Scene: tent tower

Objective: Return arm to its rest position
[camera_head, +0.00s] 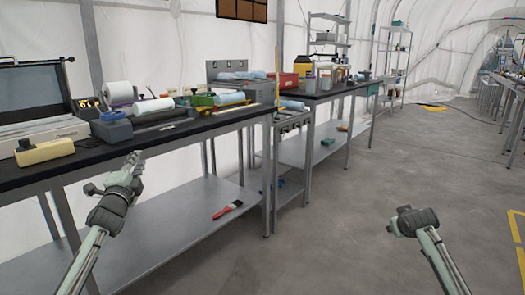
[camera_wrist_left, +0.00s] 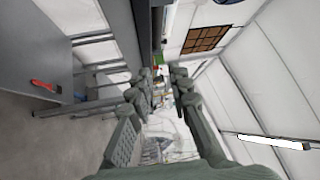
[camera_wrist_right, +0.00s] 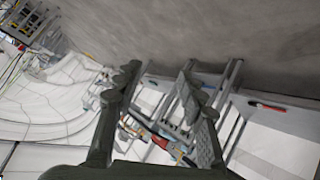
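My left gripper (camera_head: 133,166) is in front of the near bench's front edge, around the height of its top. In the left wrist view its two fingers (camera_wrist_left: 160,78) stand apart with nothing between them. My right gripper (camera_head: 405,212) is over the bare floor at the right, away from the benches. Its fingertips are hard to make out in the head view. In the right wrist view its fingers (camera_wrist_right: 157,70) are spread and empty. Neither gripper is seen touching anything.
The near bench (camera_head: 95,168) carries an open case (camera_head: 35,95), a paper roll (camera_head: 118,92) and several tools. A red brush (camera_head: 227,210) lies on its lower shelf. A second bench (camera_head: 335,93) stands farther back. The grey floor (camera_head: 340,215) in the middle is clear.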

